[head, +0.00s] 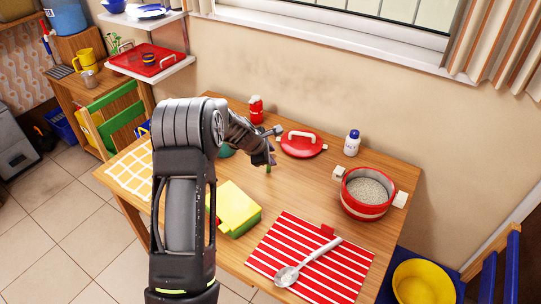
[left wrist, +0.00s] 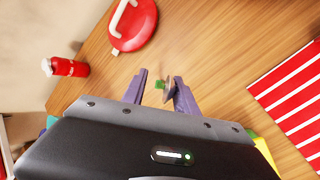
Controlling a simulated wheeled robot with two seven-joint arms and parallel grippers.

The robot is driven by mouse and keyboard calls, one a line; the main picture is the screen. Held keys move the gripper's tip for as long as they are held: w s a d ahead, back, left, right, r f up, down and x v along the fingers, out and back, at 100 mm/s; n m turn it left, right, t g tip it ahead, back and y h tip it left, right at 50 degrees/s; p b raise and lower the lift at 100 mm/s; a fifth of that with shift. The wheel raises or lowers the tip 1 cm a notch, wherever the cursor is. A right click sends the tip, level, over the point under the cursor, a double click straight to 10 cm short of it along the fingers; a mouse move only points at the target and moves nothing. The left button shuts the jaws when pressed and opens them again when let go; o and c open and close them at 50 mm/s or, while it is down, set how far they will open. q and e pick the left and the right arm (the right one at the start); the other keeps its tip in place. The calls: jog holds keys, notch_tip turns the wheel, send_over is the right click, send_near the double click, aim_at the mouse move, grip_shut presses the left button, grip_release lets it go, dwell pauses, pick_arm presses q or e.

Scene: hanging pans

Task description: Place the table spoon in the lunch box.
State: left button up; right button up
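A large silver spoon (head: 291,273) with a pale handle lies on the red-and-white striped mat (head: 262,246) at the table's front right. A yellow-topped box with a green lower part (head: 237,207), which looks like the lunch box, stands left of the mat, partly behind my arm; its inside is not visible. My left gripper (head: 268,158) is over the middle of the table, beyond the box. In the left wrist view its purple fingers (left wrist: 161,92) are apart. A small green thing (left wrist: 160,86) and a greyish disc show between them; I cannot tell what they are.
A red lid (head: 301,145), a red bottle (head: 256,109), a white bottle with a blue cap (head: 352,143) and a red pot of grains (head: 367,193) stand toward the back and right. The table between lid and mat is mostly clear. A green chair (head: 122,118) stands left.

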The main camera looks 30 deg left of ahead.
pick_arm(q)
jog(key=shift+r, duration=0.15)
jog(key=v, duration=1.2)
jog(key=shift+p, duration=0.4)
